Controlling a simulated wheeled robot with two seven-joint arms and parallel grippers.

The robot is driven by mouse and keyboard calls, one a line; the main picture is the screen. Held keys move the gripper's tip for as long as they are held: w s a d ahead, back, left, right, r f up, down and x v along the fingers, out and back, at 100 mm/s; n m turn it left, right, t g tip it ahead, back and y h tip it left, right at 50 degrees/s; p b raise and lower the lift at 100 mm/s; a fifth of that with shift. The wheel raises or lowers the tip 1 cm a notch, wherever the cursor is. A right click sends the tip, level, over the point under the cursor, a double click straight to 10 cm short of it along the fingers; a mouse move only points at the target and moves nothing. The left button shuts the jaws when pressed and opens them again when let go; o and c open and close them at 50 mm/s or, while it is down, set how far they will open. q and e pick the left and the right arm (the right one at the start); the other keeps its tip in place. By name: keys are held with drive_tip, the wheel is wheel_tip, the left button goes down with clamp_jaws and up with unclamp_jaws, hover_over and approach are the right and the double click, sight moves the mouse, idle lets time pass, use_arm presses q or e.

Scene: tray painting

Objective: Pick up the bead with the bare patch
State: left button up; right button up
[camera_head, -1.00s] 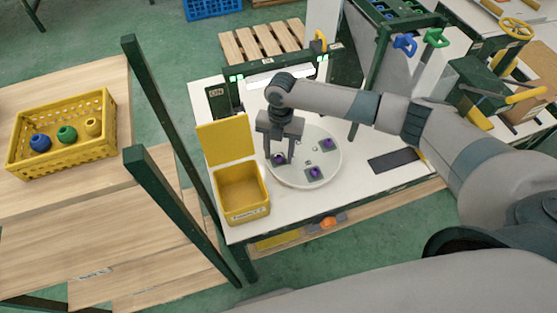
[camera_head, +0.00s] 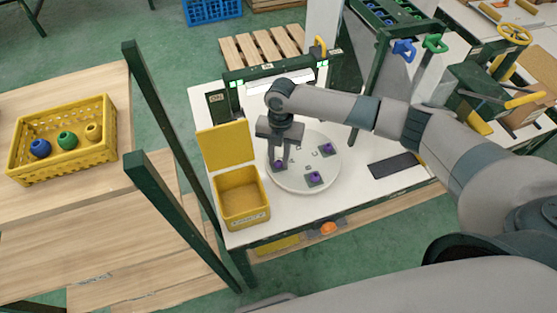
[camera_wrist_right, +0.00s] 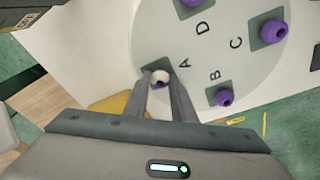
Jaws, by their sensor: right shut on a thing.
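The bead with the bare patch (camera_wrist_right: 159,77) sits at the pad by the letter A, and its whitish patch shows in the right wrist view. It shows as a small purple spot in the head view (camera_head: 279,165). My right gripper (camera_wrist_right: 163,84) points down and is shut on this bead, low at the round white tray (camera_head: 301,186). Other purple beads stand on dark pads at B (camera_wrist_right: 224,98), C (camera_wrist_right: 273,32) and D (camera_wrist_right: 190,2). In the head view, the gripper and wrist hide part of the tray. My left gripper is not in view.
An open yellow box (camera_head: 241,212) with its lid up stands left of the tray. A green frame (camera_head: 275,71) with lit lamps is behind it. A dark flat plate (camera_head: 394,165) lies to the right. A yellow crate (camera_head: 63,170) holds blue, green and tan beads.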

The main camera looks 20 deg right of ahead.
drive_tip(key=shift+r, duration=0.1)
wheel_tip(320, 180, up, 10)
drive_tip(key=p, duration=0.8)
